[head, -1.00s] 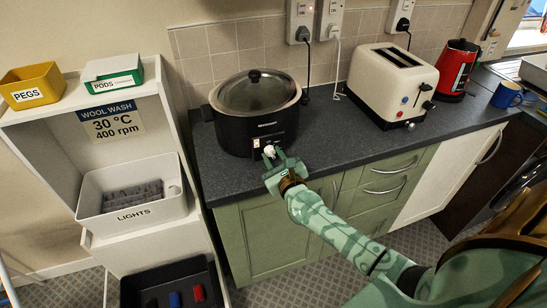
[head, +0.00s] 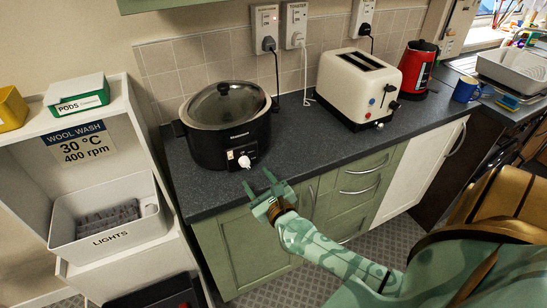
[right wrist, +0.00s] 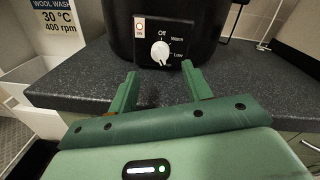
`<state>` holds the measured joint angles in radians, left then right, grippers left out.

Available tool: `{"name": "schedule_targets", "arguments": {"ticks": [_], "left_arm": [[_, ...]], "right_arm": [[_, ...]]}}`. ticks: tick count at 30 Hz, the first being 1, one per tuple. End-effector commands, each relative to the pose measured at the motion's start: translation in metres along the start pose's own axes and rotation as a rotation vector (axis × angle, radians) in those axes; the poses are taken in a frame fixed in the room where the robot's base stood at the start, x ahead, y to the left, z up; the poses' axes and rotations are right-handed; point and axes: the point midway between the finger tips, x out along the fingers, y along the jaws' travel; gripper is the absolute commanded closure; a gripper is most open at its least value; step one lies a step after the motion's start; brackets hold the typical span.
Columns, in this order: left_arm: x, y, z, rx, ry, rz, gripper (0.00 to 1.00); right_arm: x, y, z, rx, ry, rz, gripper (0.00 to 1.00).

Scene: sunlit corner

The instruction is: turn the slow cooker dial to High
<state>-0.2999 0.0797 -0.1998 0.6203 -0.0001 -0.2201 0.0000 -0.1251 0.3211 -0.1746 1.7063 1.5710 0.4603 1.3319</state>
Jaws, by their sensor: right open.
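The black slow cooker (head: 203,151) with a glass lid stands on the dark worktop. Its white dial (head: 245,161) is on the front panel and also shows in the right wrist view (right wrist: 160,51). There, Off is at the top, with Warm and Low clockwise down the right side. The dial's narrow end points down and slightly right, by a lowest label that is only partly readable. My right gripper (head: 256,181) is open and empty, in front of and below the dial, apart from it. In the right wrist view its fingers (right wrist: 159,72) stand either side below the dial. My left gripper is out of view.
A cream toaster (head: 357,92), red kettle (head: 418,70) and blue mug (head: 466,90) stand to the right on the worktop (head: 310,140). Sockets with cords are on the wall behind. A white shelf unit (head: 130,130) with labelled bins stands left. Worktop between cooker and toaster is clear.

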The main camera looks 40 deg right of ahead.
Motion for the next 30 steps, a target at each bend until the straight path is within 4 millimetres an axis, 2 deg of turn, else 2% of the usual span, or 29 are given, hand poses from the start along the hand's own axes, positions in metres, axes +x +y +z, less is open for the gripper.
{"name": "schedule_targets", "arguments": {"ticks": [1,6,12,17,30], "left_arm": [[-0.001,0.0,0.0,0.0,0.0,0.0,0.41],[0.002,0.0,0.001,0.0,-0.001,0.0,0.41],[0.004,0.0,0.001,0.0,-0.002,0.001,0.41],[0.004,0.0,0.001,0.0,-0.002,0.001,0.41],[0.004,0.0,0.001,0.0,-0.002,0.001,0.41]], "right_arm": [[-0.016,0.0,-0.001,-0.001,0.003,0.003,0.51],[-0.06,0.001,-0.002,0.0,0.004,0.003,0.51],[-0.092,0.001,-0.002,0.0,0.002,0.002,0.51],[-0.1,0.0,-0.001,0.001,0.001,0.0,0.51],[-0.1,0.0,-0.001,0.0,0.001,0.001,0.51]]}}
